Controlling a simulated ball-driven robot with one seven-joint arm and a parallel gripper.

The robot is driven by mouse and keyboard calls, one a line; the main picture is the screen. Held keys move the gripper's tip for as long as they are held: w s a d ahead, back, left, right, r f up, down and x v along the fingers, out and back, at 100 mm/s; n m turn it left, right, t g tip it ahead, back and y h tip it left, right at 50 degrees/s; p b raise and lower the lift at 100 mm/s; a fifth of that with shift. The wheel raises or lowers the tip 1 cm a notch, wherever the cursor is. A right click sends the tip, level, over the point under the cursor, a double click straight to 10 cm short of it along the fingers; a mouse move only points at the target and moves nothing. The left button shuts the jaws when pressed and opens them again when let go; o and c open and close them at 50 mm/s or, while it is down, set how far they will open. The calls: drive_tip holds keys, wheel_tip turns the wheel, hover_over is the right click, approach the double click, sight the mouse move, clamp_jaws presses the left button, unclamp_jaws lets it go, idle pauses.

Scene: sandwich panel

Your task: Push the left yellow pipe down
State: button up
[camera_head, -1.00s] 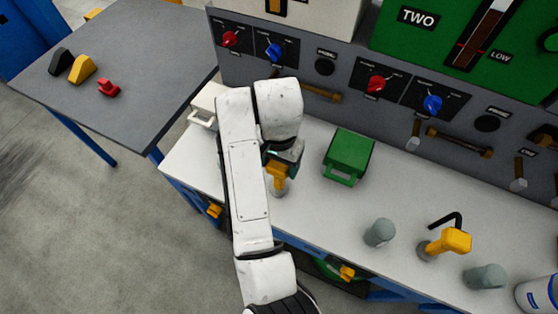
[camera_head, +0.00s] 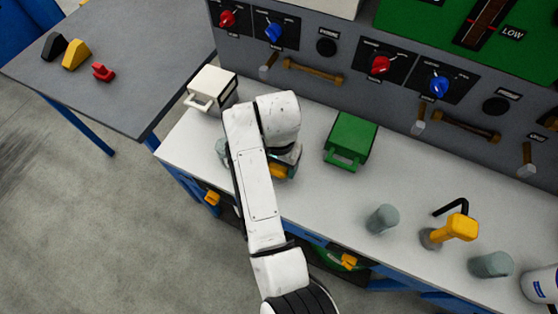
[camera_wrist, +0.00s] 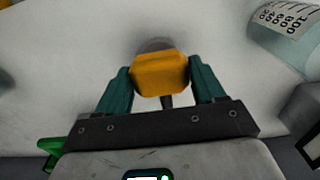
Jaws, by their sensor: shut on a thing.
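The left yellow pipe (camera_head: 278,171) is on the white bench, partly hidden behind my arm and gripper in the head view. In the wrist view its yellow block-like top (camera_wrist: 160,74) sits between my two teal fingers, with a grey round part just beyond it. My gripper (camera_wrist: 158,68) is shut on the yellow pipe from both sides. The head view also shows my gripper (camera_head: 284,162) low over the bench. The right yellow pipe (camera_head: 461,227) stands tilted over a grey base farther right, with a black bent handle behind it.
A green box (camera_head: 351,139) stands right of my gripper, and a white box (camera_head: 213,90) behind it to the left. Grey cylinders (camera_head: 382,219) (camera_head: 491,264) stand to the right. The grey control panel (camera_head: 315,75) closes off the back of the bench.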

drive_tip(key=o, duration=1.2)
drive_tip(key=shift+f, duration=0.35)
drive_tip(key=shift+o, duration=1.1)
drive_tip(key=shift+r, duration=0.1)
wheel_tip(320, 180, up, 11)
drive_tip(key=p, duration=0.1)
drive_tip(key=shift+p, duration=0.35)
